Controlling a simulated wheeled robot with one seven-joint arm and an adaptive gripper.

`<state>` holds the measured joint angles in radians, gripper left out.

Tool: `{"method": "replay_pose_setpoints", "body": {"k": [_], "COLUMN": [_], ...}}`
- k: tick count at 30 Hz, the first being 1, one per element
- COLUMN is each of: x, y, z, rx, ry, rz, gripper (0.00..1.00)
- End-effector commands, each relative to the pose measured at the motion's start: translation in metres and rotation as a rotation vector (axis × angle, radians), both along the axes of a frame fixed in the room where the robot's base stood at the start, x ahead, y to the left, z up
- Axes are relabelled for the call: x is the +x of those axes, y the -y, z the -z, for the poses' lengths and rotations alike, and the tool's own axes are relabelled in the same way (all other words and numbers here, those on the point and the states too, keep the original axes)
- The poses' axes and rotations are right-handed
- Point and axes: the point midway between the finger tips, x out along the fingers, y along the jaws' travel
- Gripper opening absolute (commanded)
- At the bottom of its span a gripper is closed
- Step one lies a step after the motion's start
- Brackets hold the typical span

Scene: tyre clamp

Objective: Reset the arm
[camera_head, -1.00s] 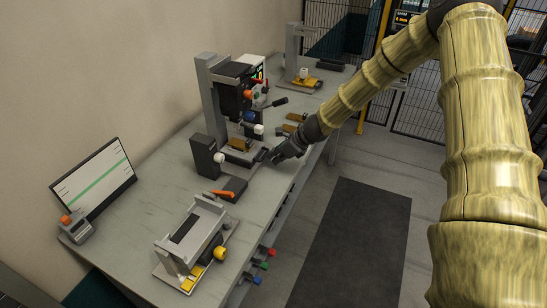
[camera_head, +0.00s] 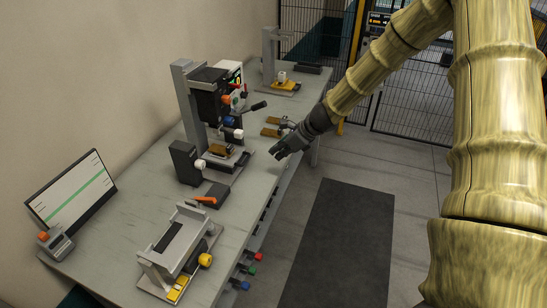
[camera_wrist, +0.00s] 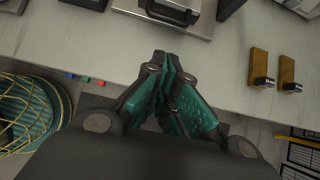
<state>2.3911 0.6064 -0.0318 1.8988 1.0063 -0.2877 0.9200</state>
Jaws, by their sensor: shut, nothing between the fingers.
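My arm reaches in from the right in the head view. My gripper (camera_head: 278,154) is at the front edge of the grey workbench (camera_head: 135,205), right of the press station. It is shut and empty. In the wrist view the gripper's fingers (camera_wrist: 163,62) meet at their tips over the bench edge, with nothing between them. The press station (camera_head: 204,95) stands upright on the bench, apart from the gripper.
A clamp fixture (camera_head: 178,250) and a monitor (camera_head: 71,190) are at the near left. Wooden-handled pieces (camera_head: 271,132) lie beyond the gripper. A second stand (camera_head: 270,60) is at the far end. A dark floor mat (camera_head: 340,245) lies in the clear aisle.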

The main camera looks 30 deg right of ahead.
Motion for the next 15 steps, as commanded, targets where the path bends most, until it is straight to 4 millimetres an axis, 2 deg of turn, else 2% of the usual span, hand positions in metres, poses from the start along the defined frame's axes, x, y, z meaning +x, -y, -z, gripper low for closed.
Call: {"method": "replay_pose_setpoints", "body": {"k": [6, 15], "x": [-0.007, -0.011], "y": [0.007, 0.01], "z": [-0.013, -0.019], "rx": [0.0, 0.0], "ry": [0.002, 0.0], "rz": [0.0, 0.0], "gripper": [0.0, 0.0]}}
